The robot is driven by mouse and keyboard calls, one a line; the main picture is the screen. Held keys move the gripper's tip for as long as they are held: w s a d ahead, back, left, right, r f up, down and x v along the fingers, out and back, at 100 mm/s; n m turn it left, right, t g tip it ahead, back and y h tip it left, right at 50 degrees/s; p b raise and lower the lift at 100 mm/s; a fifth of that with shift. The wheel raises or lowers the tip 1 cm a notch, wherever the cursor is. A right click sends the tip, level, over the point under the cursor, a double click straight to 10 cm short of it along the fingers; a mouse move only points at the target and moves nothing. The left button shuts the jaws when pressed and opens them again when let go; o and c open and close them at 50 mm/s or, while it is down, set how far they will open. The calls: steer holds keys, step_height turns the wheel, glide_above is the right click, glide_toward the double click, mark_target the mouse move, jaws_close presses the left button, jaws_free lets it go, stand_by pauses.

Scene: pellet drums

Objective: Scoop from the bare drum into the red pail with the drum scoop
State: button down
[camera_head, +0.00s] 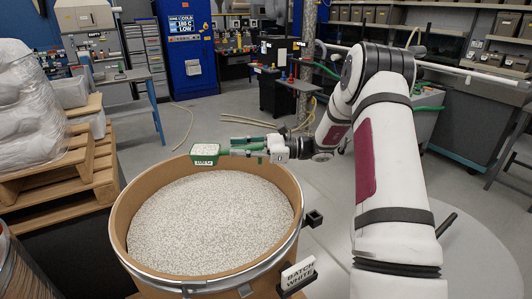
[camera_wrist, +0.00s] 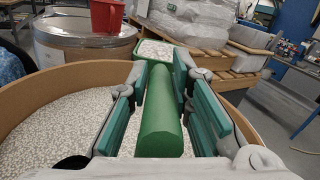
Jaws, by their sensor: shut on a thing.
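The bare drum (camera_head: 118,222) is an open brown fibre drum with a metal band, holding whitish pellets (camera_head: 212,225). My gripper (camera_head: 270,149) is shut on the handle of the green drum scoop (camera_head: 205,161), above the drum's far rim. In the wrist view my gripper (camera_wrist: 160,78) has a finger on each side of the green handle (camera_wrist: 160,125). The scoop's bowl looks level and holds white pellets (camera_wrist: 158,49). The red pail (camera_wrist: 107,16) stands upright on a wrapped drum at the upper left of the wrist view, apart from the scoop. Its inside is hidden.
The wrapped drum (camera_wrist: 82,50) stands beyond the bare drum. A "BATCH WHITE" sign (camera_head: 298,273) is at the bare drum's front right. Wooden pallets (camera_head: 65,170) with wrapped sacks (camera_head: 28,115) stand at the left. Open floor (camera_head: 185,120) lies behind the drum.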

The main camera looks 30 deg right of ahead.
steer(key=s+a+r+p+x, duration=0.1)
steer(key=s+r+p+x, duration=0.15)
steer(key=x, duration=1.45)
steer(key=s+a+r+p+x, duration=0.15)
steer(key=r+x, duration=0.25)
steer(key=x, duration=1.2)
steer(key=s+a+r+p, duration=0.1)
steer(key=s+a+r, duration=0.1)
steer(key=a, duration=0.9)
steer(key=s+a+r+p, duration=0.2)
steer(key=s+a+r, duration=0.1)
steer(key=a, duration=0.8)
steer(key=s+a+r+p, duration=0.2)
steer(key=s+a+r, duration=0.1)
steer(key=a, duration=0.8)
steer(key=shift+s+r, duration=0.2)
steer(key=shift+r, duration=0.15)
steer(key=shift+d+f, duration=0.1)
